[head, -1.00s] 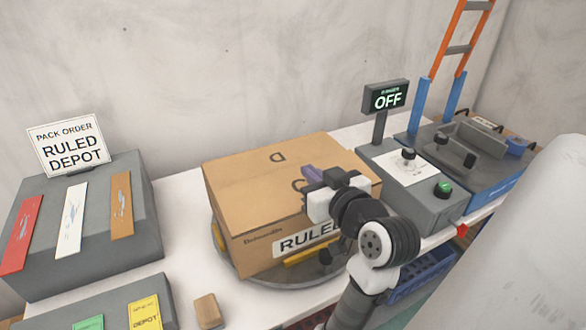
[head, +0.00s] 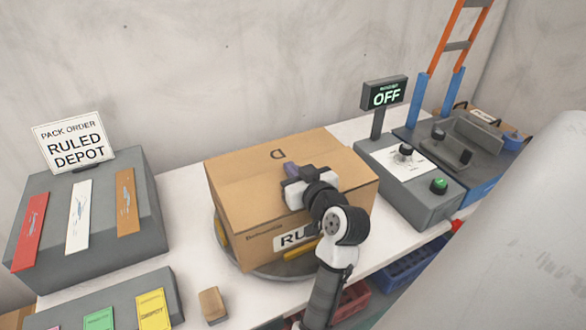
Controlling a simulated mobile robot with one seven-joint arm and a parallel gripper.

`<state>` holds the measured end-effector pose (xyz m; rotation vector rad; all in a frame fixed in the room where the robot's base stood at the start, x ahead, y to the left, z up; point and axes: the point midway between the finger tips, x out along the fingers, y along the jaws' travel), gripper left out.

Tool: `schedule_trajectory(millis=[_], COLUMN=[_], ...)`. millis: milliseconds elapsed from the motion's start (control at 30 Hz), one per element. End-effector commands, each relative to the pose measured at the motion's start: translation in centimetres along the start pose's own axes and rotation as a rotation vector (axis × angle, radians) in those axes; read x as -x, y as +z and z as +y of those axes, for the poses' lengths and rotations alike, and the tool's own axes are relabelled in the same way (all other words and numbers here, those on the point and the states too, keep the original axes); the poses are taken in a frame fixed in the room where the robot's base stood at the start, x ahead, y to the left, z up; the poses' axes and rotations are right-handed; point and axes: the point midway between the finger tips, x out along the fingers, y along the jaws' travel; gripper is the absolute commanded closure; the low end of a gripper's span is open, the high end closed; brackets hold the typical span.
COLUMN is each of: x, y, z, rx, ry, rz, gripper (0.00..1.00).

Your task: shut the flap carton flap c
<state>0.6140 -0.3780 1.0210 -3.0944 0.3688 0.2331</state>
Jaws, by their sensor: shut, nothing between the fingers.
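The flap carton (head: 245,220) is a brown cardboard box on a round grey turntable (head: 240,268). Its top looks closed and flat. The far top panel, marked D (head: 278,154), lies flat. The near top panel, flap C (head: 245,203), also appears to lie flat, with my gripper over it and its letter hidden. My gripper (head: 291,168) is shut and empty, low over the middle of the carton top; I cannot tell whether it touches. My arm hides part of the front label.
A grey control box (head: 425,205) with a green button and an OFF sign (head: 387,95) stands to the right. Grey card holders with colored cards and a RULED DEPOT sign (head: 75,145) stand left. A small tan block (head: 212,305) lies in front.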

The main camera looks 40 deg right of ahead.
Motion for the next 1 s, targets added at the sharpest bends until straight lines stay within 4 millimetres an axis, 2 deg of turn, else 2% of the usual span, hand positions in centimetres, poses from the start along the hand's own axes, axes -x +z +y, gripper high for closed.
schedule_trajectory(millis=[167,400,733,867,1000], x=[0.0,-0.6,-0.7,-0.8,-1.4], y=[0.2,2.0,2.2,1.8,0.1], z=[0.0,0.0,0.0,-0.1,-0.4], rx=[0.000,-0.001,-0.004,-0.004,-0.002], ry=[0.000,-0.002,-0.002,-0.002,-0.005], rz=[0.000,0.001,-0.007,-0.009,-0.005], gripper=[1.00,1.00,1.00,1.00,1.00])
